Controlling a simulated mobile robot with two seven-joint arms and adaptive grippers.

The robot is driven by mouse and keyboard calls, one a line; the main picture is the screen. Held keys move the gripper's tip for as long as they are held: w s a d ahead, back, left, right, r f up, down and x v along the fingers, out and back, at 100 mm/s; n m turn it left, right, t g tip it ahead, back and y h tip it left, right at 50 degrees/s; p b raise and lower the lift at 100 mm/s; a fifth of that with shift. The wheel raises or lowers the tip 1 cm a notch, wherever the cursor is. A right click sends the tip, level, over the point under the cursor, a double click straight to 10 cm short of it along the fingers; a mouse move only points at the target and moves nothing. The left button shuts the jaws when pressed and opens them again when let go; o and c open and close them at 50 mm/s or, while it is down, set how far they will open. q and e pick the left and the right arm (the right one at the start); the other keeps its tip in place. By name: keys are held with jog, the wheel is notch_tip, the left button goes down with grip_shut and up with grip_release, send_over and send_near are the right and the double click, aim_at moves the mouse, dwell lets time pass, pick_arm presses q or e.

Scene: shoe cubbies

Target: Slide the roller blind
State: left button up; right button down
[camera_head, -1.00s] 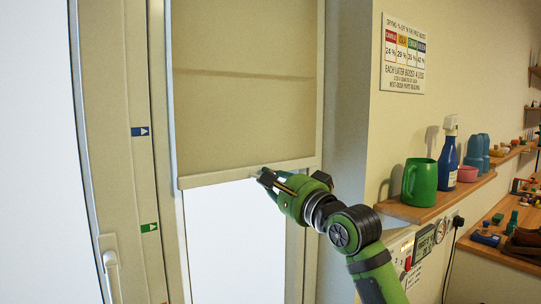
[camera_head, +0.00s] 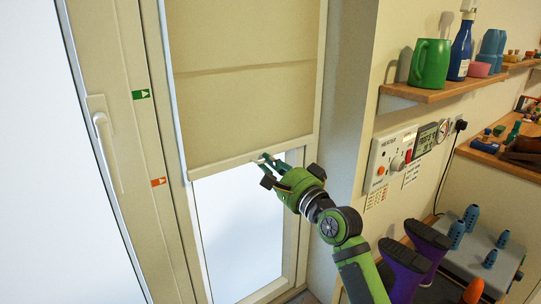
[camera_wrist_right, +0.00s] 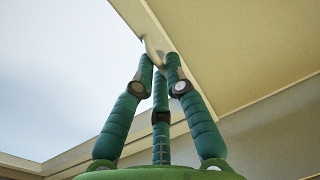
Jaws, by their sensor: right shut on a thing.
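The beige roller blind (camera_head: 245,85) hangs over the upper part of the window, with a pale bottom bar (camera_head: 225,168) along its lower edge. Bright glass shows below the bar. My right gripper (camera_head: 268,162) is at the right half of the bar. In the right wrist view, the green fingers of my right gripper (camera_wrist_right: 160,64) are closed together on a small pale pull tab (camera_wrist_right: 153,48) under the bar. The fingertips partly hide the tab. My left gripper is not in view.
A green marker (camera_head: 141,94) and an orange marker (camera_head: 158,182) sit on the frame left of the blind, near a white window handle (camera_head: 106,145). A shelf (camera_head: 440,92) holding a green mug (camera_head: 430,64) juts out at right, above a control panel (camera_head: 390,160). Purple boots (camera_head: 428,245) stand below.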

jog(key=shift+f, duration=0.3)
jog(key=c, duration=1.3)
grip_release()
jog(key=shift+a, duration=0.1)
jog(key=shift+o, duration=0.2)
jog(key=v, duration=1.2)
